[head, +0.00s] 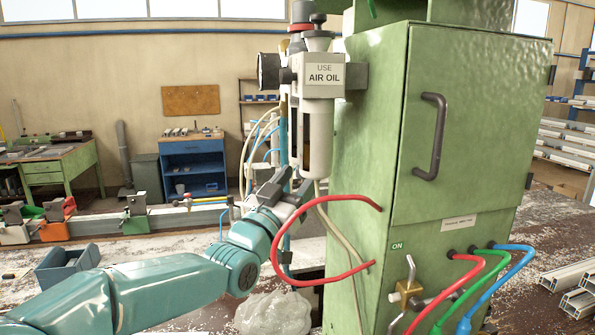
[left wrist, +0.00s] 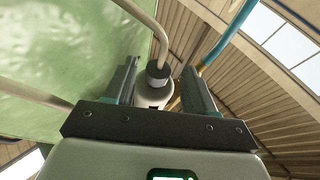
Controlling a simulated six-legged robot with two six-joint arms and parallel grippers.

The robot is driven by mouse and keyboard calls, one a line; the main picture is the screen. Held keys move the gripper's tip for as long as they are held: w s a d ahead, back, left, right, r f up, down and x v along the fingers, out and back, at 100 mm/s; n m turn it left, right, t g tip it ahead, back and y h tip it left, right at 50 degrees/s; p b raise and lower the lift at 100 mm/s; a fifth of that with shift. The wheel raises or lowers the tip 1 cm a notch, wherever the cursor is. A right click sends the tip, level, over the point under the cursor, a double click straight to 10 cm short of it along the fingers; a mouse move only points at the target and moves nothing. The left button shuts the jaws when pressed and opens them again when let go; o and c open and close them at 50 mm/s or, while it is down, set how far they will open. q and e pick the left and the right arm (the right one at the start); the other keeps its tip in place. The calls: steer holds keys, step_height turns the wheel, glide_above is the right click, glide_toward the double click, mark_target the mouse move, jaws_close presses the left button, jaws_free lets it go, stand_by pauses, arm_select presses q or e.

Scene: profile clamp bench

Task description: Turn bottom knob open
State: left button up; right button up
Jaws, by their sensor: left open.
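The air-oil unit (head: 318,135) hangs on the left side of the green cabinet, with a white label reading USE AIR OIL. In the left wrist view, looking up, a small dark grey bottom knob (left wrist: 158,73) with a pale tube shows under the pale bowl (left wrist: 152,97). My left gripper (head: 290,180) is below and just left of the bowl in the head view. In the wrist view its two dark fingers (left wrist: 160,82) are open, one on either side of the knob, with visible gaps. The knob cannot be made out in the head view. My right gripper is not in view.
The green cabinet (head: 460,130) stands close on the right. A red hose (head: 330,200) loops from its side near my left gripper. A brass valve (head: 406,291) with a lever sits low beside an ON label. A clear plastic bag (head: 275,314) lies below my arm.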

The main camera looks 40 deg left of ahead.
arm_select(q)
steer(key=shift+w+d, duration=0.15)
steer(key=shift+w, duration=0.15)
steer(key=c, duration=0.4)
jaws_close()
